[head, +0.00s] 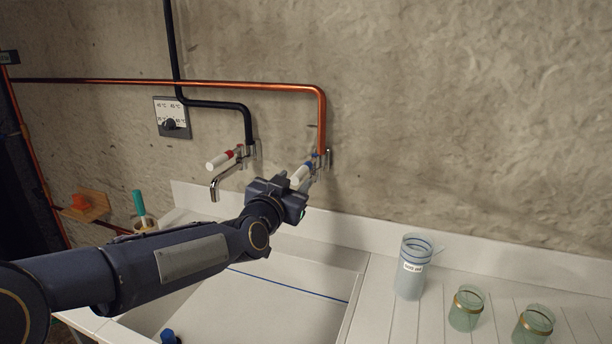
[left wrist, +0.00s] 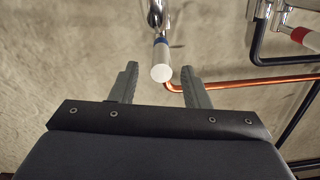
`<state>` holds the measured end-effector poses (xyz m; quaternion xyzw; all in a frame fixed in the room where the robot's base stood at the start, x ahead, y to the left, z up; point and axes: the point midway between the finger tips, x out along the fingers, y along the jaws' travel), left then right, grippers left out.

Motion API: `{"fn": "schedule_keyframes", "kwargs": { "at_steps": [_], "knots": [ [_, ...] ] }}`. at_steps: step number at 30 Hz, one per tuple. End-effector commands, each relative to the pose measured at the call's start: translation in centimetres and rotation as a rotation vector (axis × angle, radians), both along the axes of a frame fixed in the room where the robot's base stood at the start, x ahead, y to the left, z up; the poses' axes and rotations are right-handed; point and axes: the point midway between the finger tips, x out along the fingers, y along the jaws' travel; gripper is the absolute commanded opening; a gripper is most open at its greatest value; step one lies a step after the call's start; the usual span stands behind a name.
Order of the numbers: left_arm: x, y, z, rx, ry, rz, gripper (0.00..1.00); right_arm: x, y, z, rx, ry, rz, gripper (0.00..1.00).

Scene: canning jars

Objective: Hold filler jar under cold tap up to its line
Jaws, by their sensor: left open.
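The cold tap (head: 302,173) has a white handle with a blue band and hangs from the copper pipe on the wall. In the left wrist view its white handle (left wrist: 162,70) points toward my left gripper (left wrist: 158,84), between and just beyond the two open, empty fingers. In the head view my left gripper (head: 298,186) is up against the tap, and it hides the spout. The filler jar (head: 411,270), a clear labelled jug with blue bands near its top, stands upright on the ribbed drainboard, away from the gripper. My right gripper is not in view.
The red-banded hot tap (head: 225,158) is just left of the cold one. Two green glass jars, one (head: 466,309) and another (head: 534,325), stand right of the filler jar. The sink (head: 290,300) lies below the taps. A dial panel (head: 172,117) is on the wall.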

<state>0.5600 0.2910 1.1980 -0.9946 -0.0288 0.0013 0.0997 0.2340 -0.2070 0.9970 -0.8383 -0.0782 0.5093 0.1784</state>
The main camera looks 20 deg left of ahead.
Motion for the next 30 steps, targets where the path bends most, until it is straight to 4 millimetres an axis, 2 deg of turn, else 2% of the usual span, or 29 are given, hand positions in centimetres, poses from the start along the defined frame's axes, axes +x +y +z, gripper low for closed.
{"fn": "schedule_keyframes", "kwargs": {
  "at_steps": [3,9,20,30],
  "knots": [
    [2.1,0.1,-0.1,0.000,0.004,0.000,0.42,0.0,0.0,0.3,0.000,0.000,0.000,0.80],
    [4.5,0.3,0.0,-0.001,0.002,-0.001,0.42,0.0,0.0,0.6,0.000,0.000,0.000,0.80],
    [5.1,0.3,0.0,-0.003,0.002,-0.002,0.42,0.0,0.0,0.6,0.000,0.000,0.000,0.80],
    [5.1,0.3,0.0,-0.003,0.002,-0.002,0.00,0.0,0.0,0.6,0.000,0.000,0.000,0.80]
  ]
}}
